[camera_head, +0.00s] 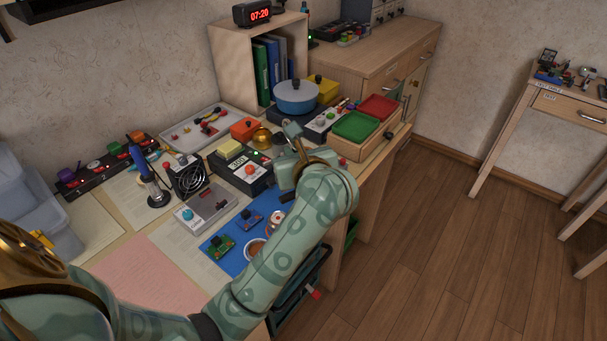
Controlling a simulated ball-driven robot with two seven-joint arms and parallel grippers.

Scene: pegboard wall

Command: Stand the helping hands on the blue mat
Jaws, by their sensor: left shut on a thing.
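The blue mat (219,254) lies on the workbench near its front edge, partly hidden by my left arm. Two small circuit boards (221,244) and a round pot (256,249) are on it, with a small silver and red item (277,221) at its far right corner. My left arm reaches over the bench from the bottom left. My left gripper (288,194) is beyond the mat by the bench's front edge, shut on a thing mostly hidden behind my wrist. I cannot clearly make out the helping hands. My right gripper is out of view.
Green (356,125) and red (379,107) trays are at the right end. A pink sheet (150,275) lies left.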

